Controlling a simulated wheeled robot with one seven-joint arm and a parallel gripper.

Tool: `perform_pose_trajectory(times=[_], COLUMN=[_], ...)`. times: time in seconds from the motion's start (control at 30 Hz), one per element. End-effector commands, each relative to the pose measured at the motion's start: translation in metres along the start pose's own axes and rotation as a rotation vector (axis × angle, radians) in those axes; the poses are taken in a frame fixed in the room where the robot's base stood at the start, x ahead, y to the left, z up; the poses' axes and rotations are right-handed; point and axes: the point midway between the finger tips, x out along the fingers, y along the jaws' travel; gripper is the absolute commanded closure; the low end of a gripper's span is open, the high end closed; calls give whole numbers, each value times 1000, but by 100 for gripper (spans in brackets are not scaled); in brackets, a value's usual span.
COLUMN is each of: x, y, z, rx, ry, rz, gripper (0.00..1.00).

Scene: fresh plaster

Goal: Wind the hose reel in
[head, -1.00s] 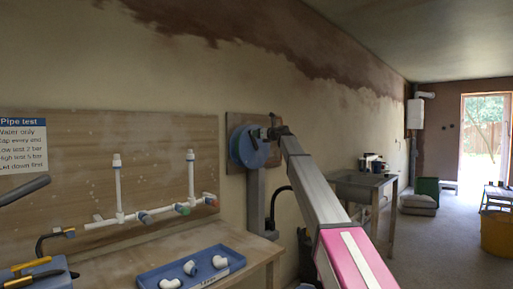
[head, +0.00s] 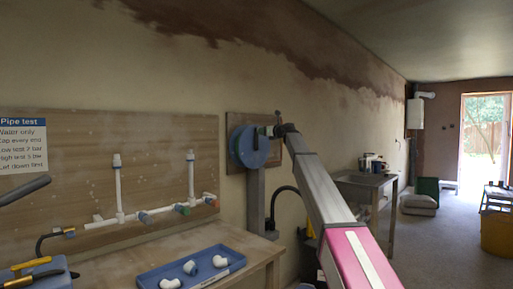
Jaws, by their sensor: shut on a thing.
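The hose reel (head: 252,146) is a blue disc on a wooden board fixed to the wall, above a grey post. My gripper (head: 276,130) is at the reel's upper right edge, at the end of my grey and pink arm. It is shut on a small part there that looks like the reel's crank handle, mostly hidden by the gripper. A black hose (head: 283,191) curves below and right of the reel. How much hose is wound on the reel cannot be told.
A workbench (head: 263,249) at the left holds a blue tray (head: 230,257) of white fittings. White pipes (head: 118,190) with coloured caps run along a wooden backboard. A sink stand (head: 361,184) stands right of my arm. Open floor lies farther right.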

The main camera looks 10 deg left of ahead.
Motion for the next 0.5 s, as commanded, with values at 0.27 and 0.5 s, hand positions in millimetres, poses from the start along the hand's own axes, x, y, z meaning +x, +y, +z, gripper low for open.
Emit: perform_pose_trajectory(times=[0.27,0.5], x=[0,0], y=[-12,-39], z=[-4,-11], rx=[-1,-1], ry=[2,4], rz=[0,1], gripper=[91,91])
